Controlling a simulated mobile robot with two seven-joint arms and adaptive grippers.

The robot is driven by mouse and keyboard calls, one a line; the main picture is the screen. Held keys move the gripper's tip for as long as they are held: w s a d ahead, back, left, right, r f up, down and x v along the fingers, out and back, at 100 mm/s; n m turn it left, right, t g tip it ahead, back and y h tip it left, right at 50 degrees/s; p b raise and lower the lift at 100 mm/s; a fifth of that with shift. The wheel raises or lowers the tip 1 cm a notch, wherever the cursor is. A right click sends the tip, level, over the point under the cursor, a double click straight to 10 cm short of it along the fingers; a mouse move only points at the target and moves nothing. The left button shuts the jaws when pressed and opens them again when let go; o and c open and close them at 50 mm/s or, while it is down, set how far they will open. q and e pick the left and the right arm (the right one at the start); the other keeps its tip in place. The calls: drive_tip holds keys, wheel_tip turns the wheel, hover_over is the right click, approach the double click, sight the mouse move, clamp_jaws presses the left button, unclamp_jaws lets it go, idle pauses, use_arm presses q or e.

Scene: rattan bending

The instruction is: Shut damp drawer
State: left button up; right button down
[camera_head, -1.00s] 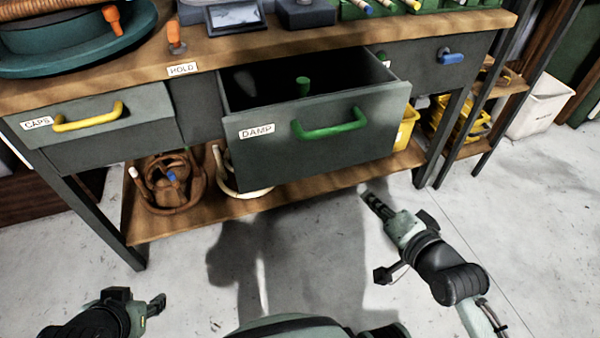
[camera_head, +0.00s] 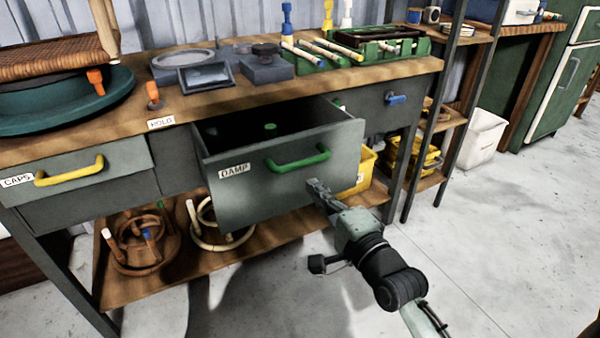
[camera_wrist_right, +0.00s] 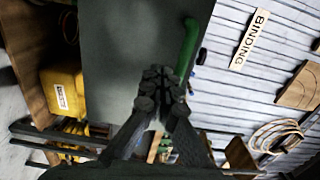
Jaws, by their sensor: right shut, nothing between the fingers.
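The drawer labelled DAMP (camera_head: 235,195) is pulled out of the workbench, its grey front standing well clear of the bench and its dark inside showing. Its green handle (camera_head: 298,160) runs across the upper front, and a green-topped item (camera_head: 270,127) shows inside. My right gripper (camera_head: 318,186) is shut and empty, at the lower right part of the drawer front, below the handle's right end. In the right wrist view the closed fingertips (camera_wrist_right: 158,84) point at the grey drawer front (camera_wrist_right: 125,45), with the green handle (camera_wrist_right: 188,45) beside them. I cannot tell whether they touch. My left gripper is out of view.
The CAPS drawer (camera_head: 85,175) with a yellow handle is at left. The lower shelf (camera_head: 265,240) holds rattan rings (camera_head: 140,245) and a yellow bin (camera_head: 360,172). A shelf rack (camera_head: 438,130) stands right of the bench. The floor at right is open.

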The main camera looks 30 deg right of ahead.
sight(301, 172)
drive_tip(key=w, duration=0.5)
drive_tip(key=shift+w+a, duration=0.15)
drive_tip(key=shift+w, duration=0.65)
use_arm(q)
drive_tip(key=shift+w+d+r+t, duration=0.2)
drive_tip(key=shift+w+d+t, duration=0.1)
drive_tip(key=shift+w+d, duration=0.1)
